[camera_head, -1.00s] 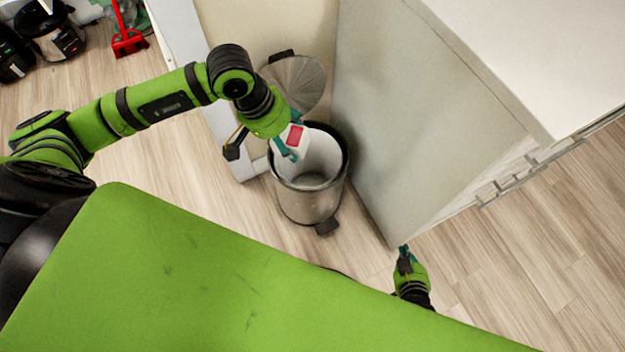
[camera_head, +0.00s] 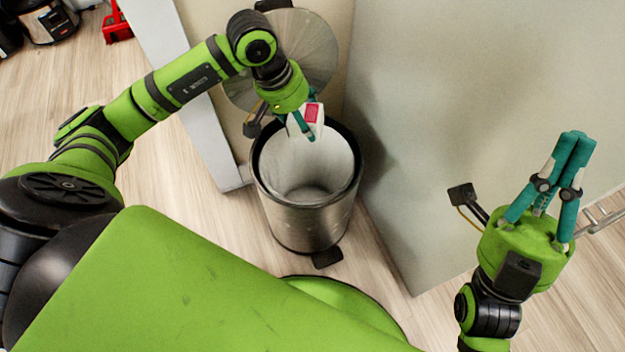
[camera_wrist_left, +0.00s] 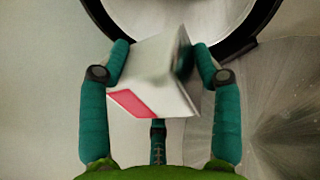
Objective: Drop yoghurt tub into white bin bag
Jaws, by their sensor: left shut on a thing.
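The yoghurt tub (camera_head: 311,114) is white with a red patch. My left gripper (camera_head: 308,130) is shut on it and holds it over the back rim of the bin. In the left wrist view the tub (camera_wrist_left: 155,75) sits tilted between the two teal fingers. The white bin bag (camera_head: 300,165) lines the round metal bin (camera_head: 305,222), which stands open; its inside looks empty where I can see it. The bin's edge also shows behind the tub in the left wrist view. My right gripper (camera_head: 575,140) is raised at the right, with its fingertips close together and nothing visible between them.
The bin's round lid (camera_head: 300,45) stands raised against the wall behind it. A pale cabinet side (camera_head: 430,130) stands close to the right of the bin. A white panel edge (camera_head: 190,100) stands on the left. Wood floor (camera_head: 215,215) is clear in front.

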